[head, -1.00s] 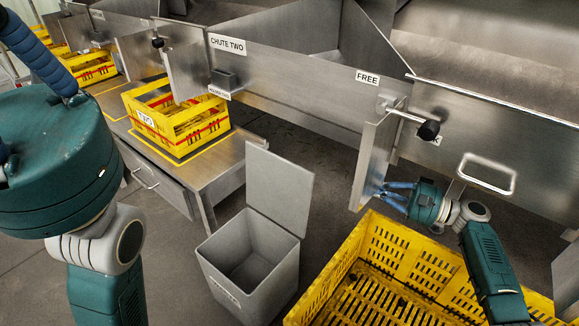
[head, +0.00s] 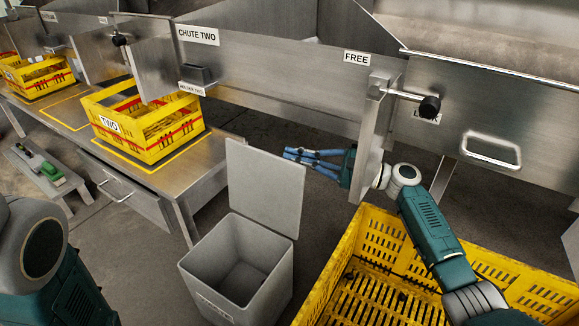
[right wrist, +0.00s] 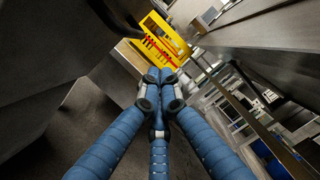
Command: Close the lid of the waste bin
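The grey waste bin (head: 240,275) stands on the floor in the head view, its top open and its inside looking empty. Its flat grey lid (head: 262,190) stands upright from the bin's back edge. My right gripper (head: 287,153) reaches in from the right, its blue fingers level and pointing left. The fingertips are at the lid's top right corner in the picture; I cannot tell whether they touch it. In the right wrist view the blue fingers (right wrist: 159,78) come together at the tips with nothing held. My left gripper is out of view.
A steel panel (head: 370,135) hangs down beside my right wrist. An empty-looking yellow crate (head: 330,272) lies right of the bin. A yellow crate marked TWO (head: 150,140) sits on a steel bench (head: 190,190) to the left. Dark floor is free between bench and bin.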

